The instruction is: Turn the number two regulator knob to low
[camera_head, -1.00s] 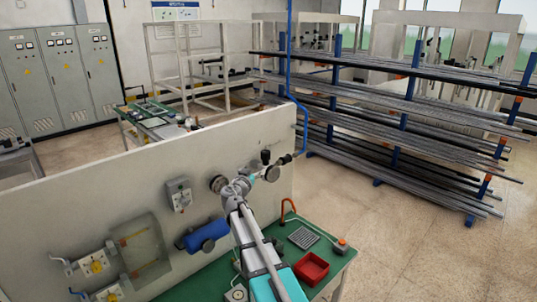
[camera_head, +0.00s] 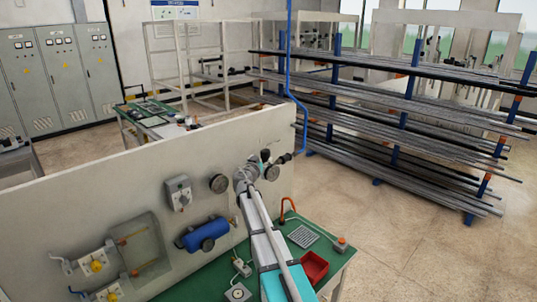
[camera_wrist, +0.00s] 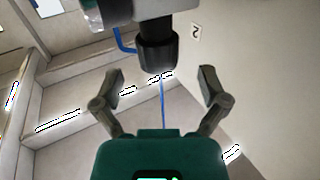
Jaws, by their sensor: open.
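In the wrist view a black ribbed regulator knob (camera_wrist: 158,52) hangs from a grey body, beside a white label (camera_wrist: 195,32) marked with a 2. My gripper (camera_wrist: 161,82) is open and empty. Its two fingertips are spread to either side, lower in the picture than the knob, and do not touch it. In the head view my gripper (camera_head: 248,176) is near the right end of the pale wall panel, close to a small black knob (camera_head: 266,155) and a round gauge (camera_head: 272,173). My arm hides part of the fittings there. The knob's setting is not readable.
Left of my gripper on the panel (camera_head: 100,190) are another round gauge (camera_head: 218,183), a grey switch box (camera_head: 179,192) and a blue cylinder (camera_head: 204,236). A green bench (camera_head: 327,247) below carries a red bin (camera_head: 314,266). A blue hose (camera_head: 303,120) rises at the panel's right end.

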